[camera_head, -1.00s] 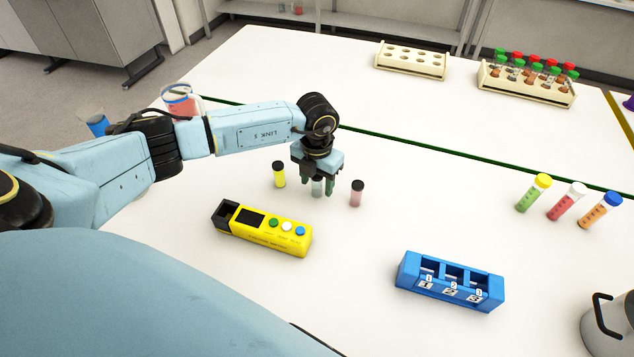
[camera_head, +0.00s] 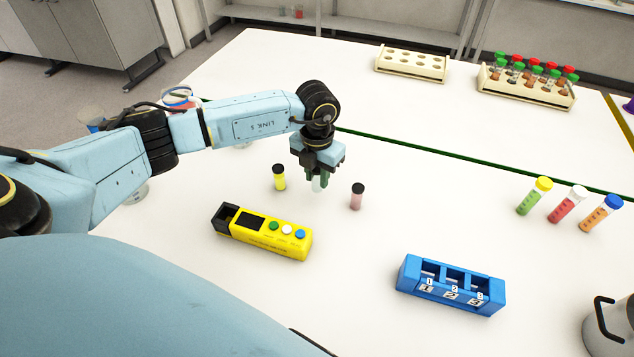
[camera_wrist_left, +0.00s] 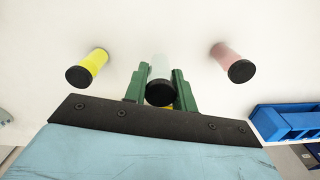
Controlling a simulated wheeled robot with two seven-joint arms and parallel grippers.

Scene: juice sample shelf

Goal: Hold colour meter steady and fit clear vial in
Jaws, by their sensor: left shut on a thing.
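The colour meter (camera_head: 270,238) is a yellow box with a dark screen, several coloured buttons and an open black well at its left end. It lies on the white table, and no gripper touches it. My left gripper (camera_head: 317,182) points down behind the meter, shut on the clear vial (camera_head: 317,184). In the left wrist view the clear vial (camera_wrist_left: 160,72) with its black cap sits between the green fingers. The yellow vial (camera_head: 279,177) stands to its left and the pink vial (camera_head: 356,196) to its right, both black-capped. My right gripper is not in view.
A blue rack (camera_head: 450,285) with slots 1, 2 and 3 stands at front right. Several capped tubes (camera_head: 567,201) stand at the right. A cream rack (camera_head: 411,63) and a filled tube rack (camera_head: 526,83) stand at the back. The table between meter and blue rack is clear.

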